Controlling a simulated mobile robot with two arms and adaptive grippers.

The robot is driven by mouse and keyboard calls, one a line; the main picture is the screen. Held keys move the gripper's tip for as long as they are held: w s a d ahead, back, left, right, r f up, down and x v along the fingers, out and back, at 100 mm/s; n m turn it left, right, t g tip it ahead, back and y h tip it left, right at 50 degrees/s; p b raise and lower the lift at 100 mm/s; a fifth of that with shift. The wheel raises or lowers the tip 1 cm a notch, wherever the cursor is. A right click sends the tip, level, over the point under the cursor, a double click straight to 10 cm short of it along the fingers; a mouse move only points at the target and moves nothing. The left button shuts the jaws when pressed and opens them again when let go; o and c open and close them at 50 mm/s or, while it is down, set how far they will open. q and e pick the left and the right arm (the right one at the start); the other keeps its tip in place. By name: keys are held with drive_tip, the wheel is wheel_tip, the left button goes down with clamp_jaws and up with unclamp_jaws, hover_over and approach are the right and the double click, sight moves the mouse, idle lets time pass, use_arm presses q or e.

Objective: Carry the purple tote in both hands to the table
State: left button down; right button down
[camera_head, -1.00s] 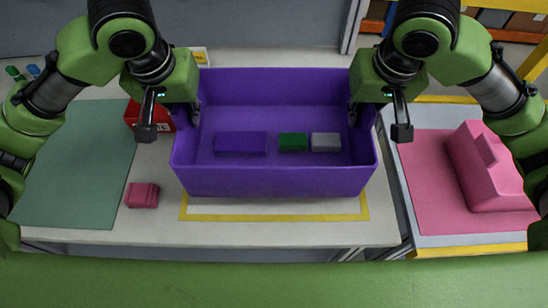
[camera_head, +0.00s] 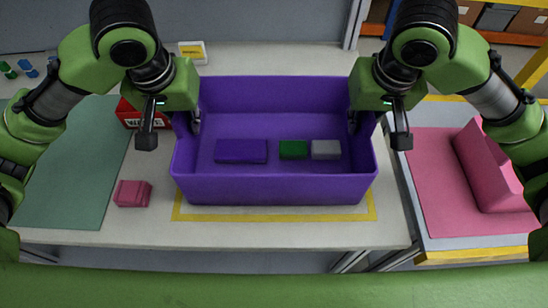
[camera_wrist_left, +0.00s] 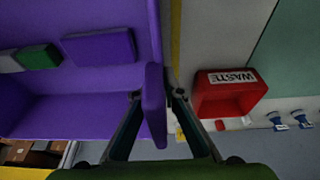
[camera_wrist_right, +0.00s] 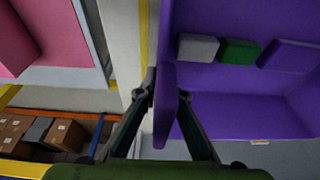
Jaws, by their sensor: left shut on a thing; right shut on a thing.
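The purple tote (camera_head: 275,190) is upright and looks level between my two arms, over the yellow outline (camera_head: 275,217) on the white table (camera_head: 110,233). A purple block (camera_head: 241,151), a green block (camera_head: 293,150) and a grey block (camera_head: 326,150) lie on its floor. My left gripper (camera_head: 172,128) is shut on the tote's left wall (camera_wrist_left: 154,105), one finger inside and one outside. My right gripper (camera_head: 377,128) is shut the same way on its right wall (camera_wrist_right: 165,105). The underside is hidden, so I cannot tell whether it touches the table.
A red waste bin (camera_head: 128,112), a pink block (camera_head: 132,193) and a green mat (camera_head: 70,170) are on the table's left side. A yellow sign (camera_head: 192,52) stands behind. A pink mat with a large pink piece (camera_head: 490,165) is at the right.

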use_arm(q)
drive_tip(key=shift+a+f, duration=0.4)
drive_tip(key=shift+f, duration=0.05)
use_arm(e)
drive_tip(key=shift+d+f, duration=0.4)
drive_tip(key=shift+f, duration=0.05)
use_arm(q)
drive_tip(key=c, duration=2.1)
unclamp_jaws()
drive_tip(key=shift+r, duration=0.15)
drive_tip(key=shift+c, duration=0.2)
use_arm(e)
drive_tip(key=c, duration=2.1)
unclamp_jaws()
drive_tip(key=shift+r, duration=0.15)
drive_tip(key=shift+c, duration=0.2)
use_arm(q)
drive_tip(key=shift+d, duration=0.1)
use_arm(e)
drive_tip(key=shift+a, duration=0.1)
use_arm(q)
drive_tip(key=shift+d, duration=0.1)
use_arm(e)
drive_tip(key=shift+a, duration=0.1)
